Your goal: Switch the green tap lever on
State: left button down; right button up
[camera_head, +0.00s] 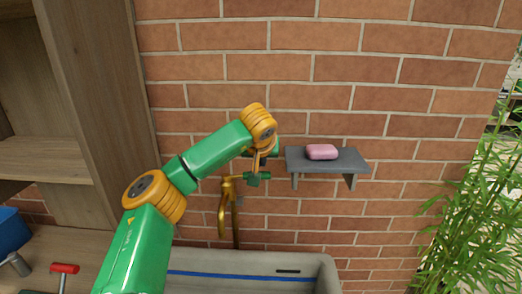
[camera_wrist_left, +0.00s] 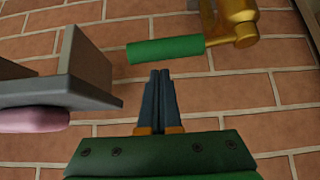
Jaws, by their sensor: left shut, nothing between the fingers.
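The gold tap (camera_head: 222,212) stands against the brick wall above the sink. Its green lever (camera_head: 258,178) sticks out from the tap toward the shelf, partly hidden by my left arm. My left gripper (camera_head: 257,167) is just above the lever in the head view. In the left wrist view, the closed fingertips of my left gripper (camera_wrist_left: 160,74) point at the green lever (camera_wrist_left: 165,49), with a small gap in the picture. I cannot tell whether they touch. Nothing is between the fingers. The tap (camera_wrist_left: 238,20) shows at upper right there. My right gripper is not in view.
A grey shelf (camera_head: 296,161) with a pink soap (camera_head: 322,152) is fixed to the wall just right of the lever. A grey sink (camera_head: 310,262) lies below. A wooden cabinet (camera_head: 100,90) stands at left, and a leafy plant (camera_head: 480,200) at right.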

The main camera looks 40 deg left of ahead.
pick_arm(q)
jog(key=shift+s+d+f, duration=0.1)
jog(key=shift+s+d, duration=0.55)
jog(key=shift+s, duration=0.25)
jog(key=shift+w, duration=0.1)
